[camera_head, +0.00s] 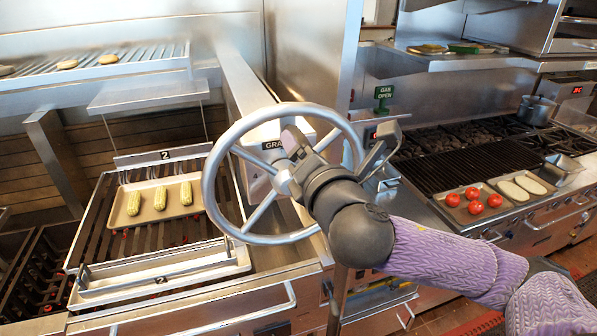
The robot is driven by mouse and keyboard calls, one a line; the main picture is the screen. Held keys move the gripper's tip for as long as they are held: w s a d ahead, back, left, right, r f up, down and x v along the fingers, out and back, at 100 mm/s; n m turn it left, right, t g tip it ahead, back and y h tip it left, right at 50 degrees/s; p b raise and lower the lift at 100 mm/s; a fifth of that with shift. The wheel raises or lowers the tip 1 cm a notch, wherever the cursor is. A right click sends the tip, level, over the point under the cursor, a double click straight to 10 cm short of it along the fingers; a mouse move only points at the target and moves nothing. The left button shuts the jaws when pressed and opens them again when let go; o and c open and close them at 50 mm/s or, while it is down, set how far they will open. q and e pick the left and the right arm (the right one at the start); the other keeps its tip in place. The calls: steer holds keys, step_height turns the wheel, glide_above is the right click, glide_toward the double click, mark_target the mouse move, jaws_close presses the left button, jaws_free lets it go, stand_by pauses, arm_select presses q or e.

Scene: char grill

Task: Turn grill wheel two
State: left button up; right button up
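The grill wheel (220,154), a large silver spoked handwheel, stands upright at the centre, in front of a post with a partly hidden "GRA" label (273,144). A grill grate with a plate marked "2" (165,155) lies to its left. My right gripper (338,146) reaches in from the lower right, in front of the wheel's right half. Its two dark fingers are spread apart, one near the hub and one by the right rim. Whether they touch the wheel is unclear. The hub is partly hidden by the gripper. My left gripper is not in view.
A tray (127,218) with three corn cobs sits on the grate. An upper rack (130,62) holds flat patties. At right, a cooktop (465,160) carries trays of tomatoes and pale slices. A green "GAS OPEN" sign (384,92) stands behind the wheel.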

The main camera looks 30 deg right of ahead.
steer(key=shift+w+d+r+p, duration=0.1)
steer(key=shift+w+d+p, duration=0.1)
steer(key=shift+w, duration=0.15)
steer(key=shift+w+d+r+p, duration=0.1)
steer(key=shift+w+p, duration=0.1)
steer(key=shift+w, duration=0.1)
steer(key=shift+w+f, duration=0.1)
steer(key=shift+w, duration=0.35)
jaws_close()
steer(key=shift+f, duration=0.1)
stand_by(0.5)
